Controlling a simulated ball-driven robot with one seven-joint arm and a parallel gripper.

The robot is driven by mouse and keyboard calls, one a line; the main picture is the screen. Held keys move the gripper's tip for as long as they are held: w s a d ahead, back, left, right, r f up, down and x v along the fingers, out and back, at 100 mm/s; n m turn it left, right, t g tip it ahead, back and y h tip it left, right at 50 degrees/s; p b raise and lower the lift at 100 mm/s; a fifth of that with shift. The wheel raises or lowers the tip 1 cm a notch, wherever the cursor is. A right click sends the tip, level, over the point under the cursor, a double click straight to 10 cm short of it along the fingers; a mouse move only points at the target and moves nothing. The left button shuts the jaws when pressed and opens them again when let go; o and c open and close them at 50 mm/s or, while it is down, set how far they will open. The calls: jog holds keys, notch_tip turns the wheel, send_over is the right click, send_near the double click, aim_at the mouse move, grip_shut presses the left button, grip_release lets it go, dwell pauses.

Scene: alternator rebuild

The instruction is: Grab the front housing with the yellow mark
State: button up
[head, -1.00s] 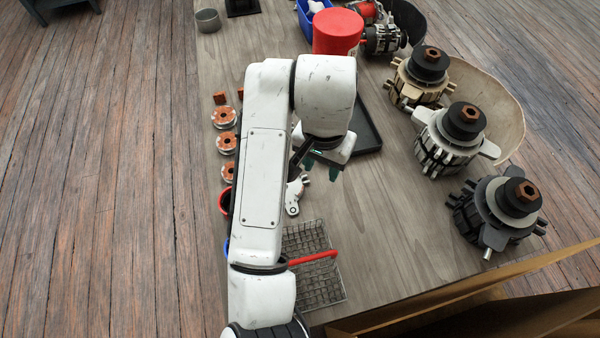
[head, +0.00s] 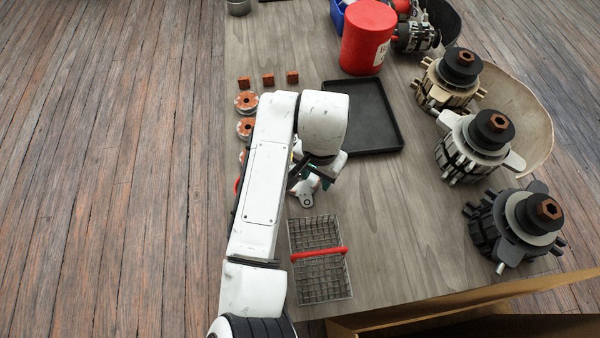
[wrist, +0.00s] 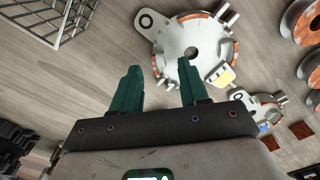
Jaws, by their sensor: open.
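The front housing with the yellow mark (wrist: 205,48) is a silvery disc with a centre hole, lugs and copper-coloured edge patches. It lies on the table in the wrist view, its yellow patch on the lower right side. In the head view part of a housing (head: 304,198) shows below my gripper; my arm hides the rest. A second, smaller-looking housing with a blue mark (wrist: 264,106) lies to its right in the wrist view. My gripper (wrist: 160,68) is open and empty, its green fingers pointing towards the yellow-marked housing's near left edge. Contact is not visible.
A wire basket with a red handle (head: 328,290) stands in front of the gripper. A black tray (head: 385,142) and red tub (head: 366,40) are behind. Several alternators, such as the dark one (head: 515,225), line the right side. Copper-wound rings (head: 246,103) stand at left.

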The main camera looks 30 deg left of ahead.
jog(key=shift+f, duration=0.6)
jog(key=shift+c, duration=0.4)
grip_shut()
